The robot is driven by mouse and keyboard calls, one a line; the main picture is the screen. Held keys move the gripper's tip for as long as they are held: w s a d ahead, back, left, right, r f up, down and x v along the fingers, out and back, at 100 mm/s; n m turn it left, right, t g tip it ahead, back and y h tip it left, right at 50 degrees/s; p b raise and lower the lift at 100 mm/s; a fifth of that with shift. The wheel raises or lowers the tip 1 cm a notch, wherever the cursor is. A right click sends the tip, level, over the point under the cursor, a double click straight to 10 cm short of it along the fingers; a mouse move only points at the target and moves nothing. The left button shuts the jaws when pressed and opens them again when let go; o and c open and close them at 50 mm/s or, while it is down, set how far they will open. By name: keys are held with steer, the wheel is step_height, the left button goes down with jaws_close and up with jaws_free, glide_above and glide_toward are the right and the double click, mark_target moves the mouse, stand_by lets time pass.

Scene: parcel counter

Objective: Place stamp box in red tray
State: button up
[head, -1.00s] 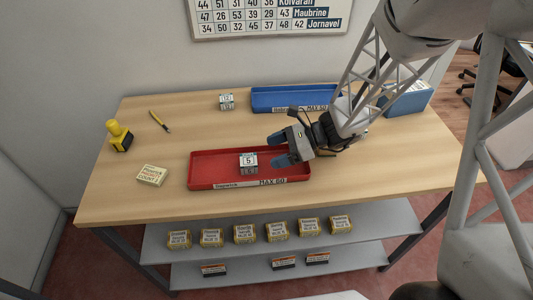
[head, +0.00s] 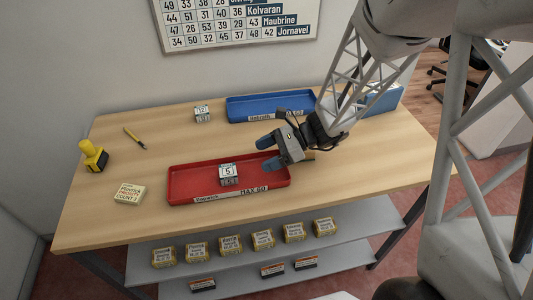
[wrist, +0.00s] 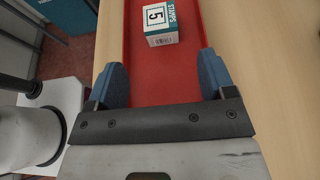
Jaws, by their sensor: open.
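A white stamp box with teal edges and a "5" (head: 228,174) sits inside the red tray (head: 185,187), near its middle. It also shows in the wrist view (wrist: 158,22), ahead of the fingers, with "STAMPS" on its side. My gripper (head: 268,152) is open and empty above the right end of the red tray. Its two blue fingers are apart, with only red tray floor between them in the wrist view. A second, similar small box marked "12" (head: 202,113) stands on the counter left of the blue tray (head: 245,112).
A yellow stamper (head: 93,156), a yellow pen-like tool (head: 134,137) and a cream box (head: 130,193) lie on the counter's left side. A blue box (head: 383,99) stands at the back right. Several yellow boxes are on the shelf below. Counter between the trays is mostly clear.

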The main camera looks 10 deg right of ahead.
steer(key=shift+s+a+r+n+h, duration=0.1)
steer(key=shift+s+r+n+h, duration=0.2)
steer(key=shift+s+r+n, duration=0.1)
steer(key=s+d+r+n+t+h, duration=0.1)
steer(key=s+d+r+n+h, duration=0.2)
steer(key=s+r+n+h, duration=0.3)
steer(key=s+d+r+n+t+h, duration=0.1)
steer(key=s+d+r+n+h, duration=0.2)
steer(key=s+r+n+h, duration=0.4)
steer(key=s+r+n, duration=0.3)
steer(key=s+n, duration=0.1)
steer(key=shift+d+r+t, duration=0.25)
steer(key=shift+r+t, duration=0.05)
steer(key=shift+r, duration=0.1)
